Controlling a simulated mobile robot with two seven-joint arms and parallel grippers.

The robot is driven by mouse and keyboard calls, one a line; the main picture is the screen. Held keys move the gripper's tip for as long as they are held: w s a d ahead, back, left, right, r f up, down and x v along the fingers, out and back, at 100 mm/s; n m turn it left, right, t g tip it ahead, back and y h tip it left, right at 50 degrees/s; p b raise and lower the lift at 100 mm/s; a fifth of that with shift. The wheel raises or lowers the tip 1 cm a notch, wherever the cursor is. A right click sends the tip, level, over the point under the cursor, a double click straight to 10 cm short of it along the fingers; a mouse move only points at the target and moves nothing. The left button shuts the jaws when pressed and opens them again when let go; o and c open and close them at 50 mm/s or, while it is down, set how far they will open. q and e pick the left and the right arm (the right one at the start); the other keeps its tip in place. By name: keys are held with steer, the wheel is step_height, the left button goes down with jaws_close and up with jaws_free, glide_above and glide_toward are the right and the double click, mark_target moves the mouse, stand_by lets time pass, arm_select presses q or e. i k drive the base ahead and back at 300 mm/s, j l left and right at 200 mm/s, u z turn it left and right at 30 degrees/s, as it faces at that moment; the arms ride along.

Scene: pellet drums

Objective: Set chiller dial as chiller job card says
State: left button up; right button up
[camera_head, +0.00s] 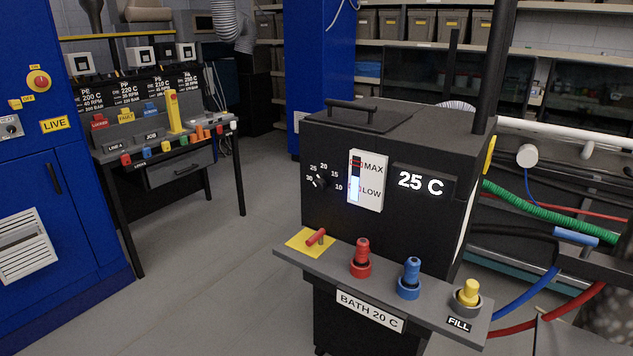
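The chiller (390,235) is a black cabinet in the middle right of the head view. Its dial (320,182) is a small black knob on the front face, with marks 10, 15, 20, 25 and 30 around it. The white mark on the knob appears to be on its left side, but is too small to read exactly. The display (422,183) reads 25 C. A label (369,310) on the front shelf reads BATH 20 C. I cannot identify a chiller job card for certain. Neither of my grippers is in view.
The chiller's shelf carries a red lever (316,237), red (361,258) and blue (409,279) fittings and a yellow FILL cap (468,292). A bench (180,165) with recipe boards stands back left, beside a blue cabinet (60,200). The floor (215,270) between is clear.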

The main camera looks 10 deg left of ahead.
mark_target(319, 185)
steer(key=i+j+z, duration=0.1)
steer(key=j, duration=0.3)
steer(key=i+j+z, duration=0.15)
steer(key=j, duration=0.3)
steer(key=i+j+z, duration=0.1)
steer(key=i+j, duration=0.15)
steer(key=j, duration=0.2)
steer(key=i+j+z, duration=0.15)
steer(key=j, duration=0.3)
steer(key=j+z, duration=0.1)
steer(key=j, duration=0.35)
steer(key=i+j+z, duration=0.15)
steer(key=j, duration=0.35)
